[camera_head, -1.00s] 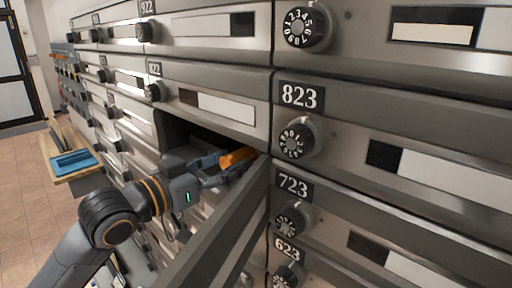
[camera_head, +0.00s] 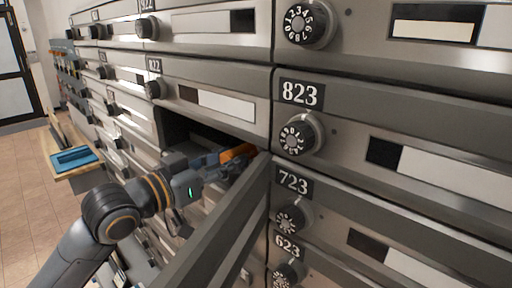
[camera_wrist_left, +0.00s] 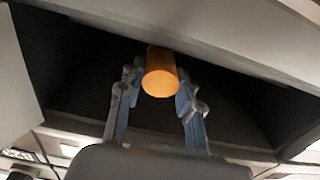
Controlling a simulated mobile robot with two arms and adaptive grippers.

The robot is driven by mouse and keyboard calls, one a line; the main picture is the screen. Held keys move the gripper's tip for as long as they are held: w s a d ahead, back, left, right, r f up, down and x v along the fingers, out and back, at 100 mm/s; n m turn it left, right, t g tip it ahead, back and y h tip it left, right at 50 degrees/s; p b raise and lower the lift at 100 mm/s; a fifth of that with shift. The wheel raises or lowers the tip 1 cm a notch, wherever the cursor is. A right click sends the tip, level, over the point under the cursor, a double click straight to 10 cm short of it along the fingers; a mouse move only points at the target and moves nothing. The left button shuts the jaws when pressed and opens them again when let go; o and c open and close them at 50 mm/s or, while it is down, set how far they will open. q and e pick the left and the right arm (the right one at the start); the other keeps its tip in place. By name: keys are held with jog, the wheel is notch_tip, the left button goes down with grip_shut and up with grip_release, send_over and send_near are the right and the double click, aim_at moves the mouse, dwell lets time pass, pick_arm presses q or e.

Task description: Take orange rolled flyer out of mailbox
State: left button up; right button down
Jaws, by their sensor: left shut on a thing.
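The orange rolled flyer (camera_head: 238,152) lies at the opening of the mailbox (camera_head: 178,130), near its right side. Its round end also shows in the left wrist view (camera_wrist_left: 160,82), just under the upper edge of the opening. My left gripper (camera_head: 230,160) is at the opening with its fingers around the near end of the flyer. In the left wrist view my left gripper (camera_wrist_left: 160,88) has one finger on each side of the flyer and is shut on it. The rest of the flyer is hidden. My right gripper is out of view.
The open mailbox door (camera_head: 215,232) stands out beside my left gripper, on its right. Closed mailboxes with dial knobs surround the opening, such as the one marked 823 (camera_head: 299,93). A wooden ledge with a blue item (camera_head: 74,159) is at the left. The floor at far left is clear.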

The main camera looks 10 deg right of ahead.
pick_arm(q)
jog(key=shift+r+p, duration=0.3)
jog(key=shift+p, duration=0.1)
jog(key=shift+s+a, duration=0.2)
jog(key=shift+a, duration=0.05)
jog(key=b+v, duration=0.4)
jog(key=v, duration=1.5)
jog(key=shift+s+a, duration=0.1)
